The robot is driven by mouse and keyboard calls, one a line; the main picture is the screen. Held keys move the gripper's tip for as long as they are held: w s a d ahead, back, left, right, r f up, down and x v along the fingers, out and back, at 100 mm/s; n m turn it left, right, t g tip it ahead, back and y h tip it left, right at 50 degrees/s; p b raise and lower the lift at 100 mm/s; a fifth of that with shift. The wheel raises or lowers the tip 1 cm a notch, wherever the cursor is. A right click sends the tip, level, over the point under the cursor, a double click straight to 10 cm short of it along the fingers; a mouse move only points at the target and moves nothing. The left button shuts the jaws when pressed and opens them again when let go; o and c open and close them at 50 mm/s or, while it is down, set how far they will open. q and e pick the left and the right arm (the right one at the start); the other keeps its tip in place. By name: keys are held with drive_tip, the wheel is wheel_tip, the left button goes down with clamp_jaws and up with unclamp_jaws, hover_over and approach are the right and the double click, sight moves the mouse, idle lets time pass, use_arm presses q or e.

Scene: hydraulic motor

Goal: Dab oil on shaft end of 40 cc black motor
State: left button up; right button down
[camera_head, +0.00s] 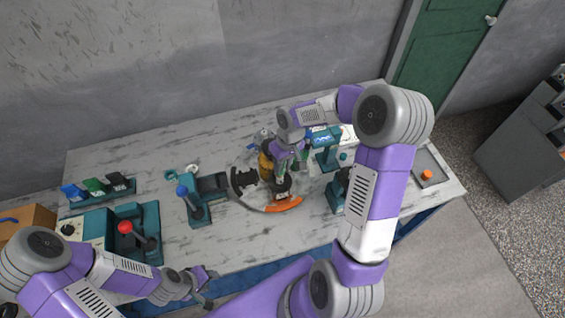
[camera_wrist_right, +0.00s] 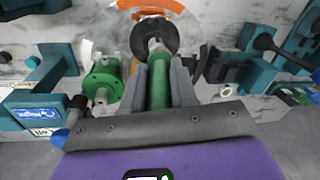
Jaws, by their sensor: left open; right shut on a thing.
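My right gripper (camera_head: 285,170) is shut on a green cylindrical tool (camera_wrist_right: 158,88), probably the oil dabber, held between its fingers in the right wrist view (camera_wrist_right: 160,80). The tool points at the shaft end of a black motor with a round flange (camera_wrist_right: 155,36); I cannot tell whether its tip touches the shaft. In the head view this black motor (camera_head: 281,188) stands below the gripper on a round turntable with an orange section (camera_head: 285,206). My left gripper (camera_head: 203,282) is open and empty near the front edge.
A green motor (camera_wrist_right: 102,82) stands close beside the tool. A teal fixture with a blue knob (camera_head: 195,205) and a red-knobbed station (camera_head: 135,235) stand to the left. A tray with an orange button (camera_head: 427,175) is at the right. The front middle of the marble tabletop (camera_head: 245,238) is clear.

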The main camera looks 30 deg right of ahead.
drive_tip(key=shift+f+b, duration=0.55)
drive_tip(key=shift+f, duration=0.1)
idle(1.7)
drive_tip(key=shift+r, duration=0.15)
drive_tip(key=shift+r+p, duration=2.6)
drive_tip(key=shift+r, duration=0.85)
drive_tip(key=shift+f, duration=0.1)
